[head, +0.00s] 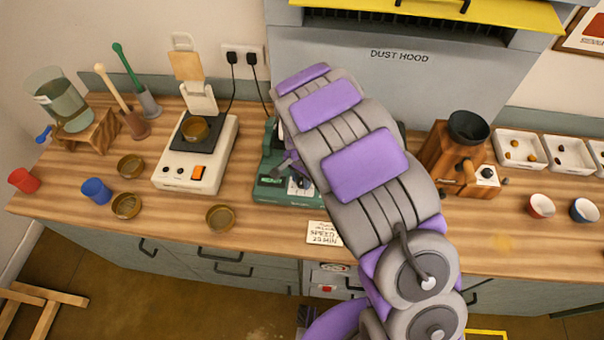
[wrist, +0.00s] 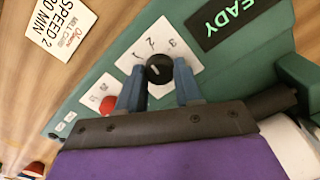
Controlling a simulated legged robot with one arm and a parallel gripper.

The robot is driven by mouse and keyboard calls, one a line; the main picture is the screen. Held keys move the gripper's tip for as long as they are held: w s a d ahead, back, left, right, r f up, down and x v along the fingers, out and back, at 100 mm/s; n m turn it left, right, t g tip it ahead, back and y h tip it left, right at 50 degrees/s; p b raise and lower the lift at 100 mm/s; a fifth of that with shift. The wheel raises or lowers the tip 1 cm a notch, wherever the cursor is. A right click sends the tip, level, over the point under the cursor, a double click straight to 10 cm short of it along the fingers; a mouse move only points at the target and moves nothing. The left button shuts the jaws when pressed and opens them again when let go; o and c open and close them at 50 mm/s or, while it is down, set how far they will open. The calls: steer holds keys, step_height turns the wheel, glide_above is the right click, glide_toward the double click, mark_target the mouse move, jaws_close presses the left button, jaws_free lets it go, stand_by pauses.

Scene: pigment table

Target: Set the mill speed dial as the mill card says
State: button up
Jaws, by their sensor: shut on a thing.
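The green mill (head: 275,188) stands mid-table, largely hidden by my arm in the head view. In the wrist view its black speed dial (wrist: 159,70) sits on a white plate marked 1, 2 and 3. My gripper (wrist: 160,84) has its two blue fingers on either side of the dial, shut on it. A small pale mark shows on the dial, but which number it points to is hard to tell. The mill card (wrist: 65,30) reads speed 2, 20 min; it also lies at the table's front edge in the head view (head: 324,234).
A red button (wrist: 107,105) lies close to the left finger, and a READY display (wrist: 232,18) is above right.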

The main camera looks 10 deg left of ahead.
mark_target(301, 180)
steer(key=shift+m+p, duration=0.55)
steer(key=shift+m, duration=0.65)
steer(key=o, duration=1)
steer(key=shift+a+f, duration=0.1)
steer(key=shift+a, duration=0.05)
steer(key=shift+o, duration=0.2)
steer(key=shift+w+r, duration=0.1)
steer(key=shift+r, duration=0.5)
step_height(301, 180, up, 16)
steer(key=p, duration=0.1)
